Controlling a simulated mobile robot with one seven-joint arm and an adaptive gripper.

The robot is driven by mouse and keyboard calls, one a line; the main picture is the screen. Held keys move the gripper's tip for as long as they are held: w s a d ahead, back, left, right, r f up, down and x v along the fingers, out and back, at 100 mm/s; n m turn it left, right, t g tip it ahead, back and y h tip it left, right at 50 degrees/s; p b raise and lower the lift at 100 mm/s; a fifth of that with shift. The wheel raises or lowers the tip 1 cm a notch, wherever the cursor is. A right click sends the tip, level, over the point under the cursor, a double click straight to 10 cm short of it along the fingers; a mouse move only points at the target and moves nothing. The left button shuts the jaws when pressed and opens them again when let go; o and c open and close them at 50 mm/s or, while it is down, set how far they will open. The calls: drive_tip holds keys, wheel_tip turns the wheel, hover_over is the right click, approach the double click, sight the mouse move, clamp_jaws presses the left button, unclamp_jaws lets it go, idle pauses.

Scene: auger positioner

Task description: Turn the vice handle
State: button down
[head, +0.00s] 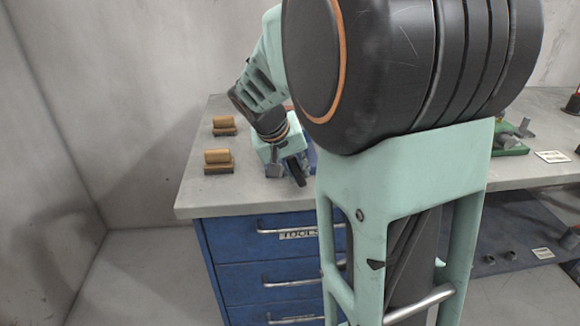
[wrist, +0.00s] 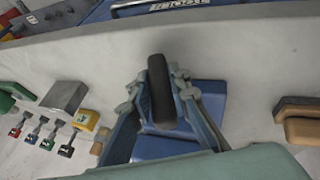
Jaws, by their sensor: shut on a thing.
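The vice handle is a thick black bar (wrist: 161,88) in the middle of the wrist view, with my gripper's fingers (wrist: 160,95) on either side of it. My gripper is shut on this handle. The blue vice (wrist: 210,98) lies behind and below the fingers, partly hidden by them. In the head view my gripper (head: 284,163) is low over the workbench near its front edge. The black handle (head: 297,172) slants down beside it. Most of the vice is hidden there behind my gripper and arm.
The grey workbench top (head: 195,195) stands on blue drawers (head: 262,243) with metal pulls. Two wooden blocks (head: 223,126) (head: 218,161) lie left of my gripper. In the wrist view, a grey block (wrist: 65,97) and several small coloured-head items (wrist: 40,125) lie to the left.

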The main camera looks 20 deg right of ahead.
drive_tip(key=c, duration=1.8)
unclamp_jaws()
drive_tip(key=v, duration=1.2)
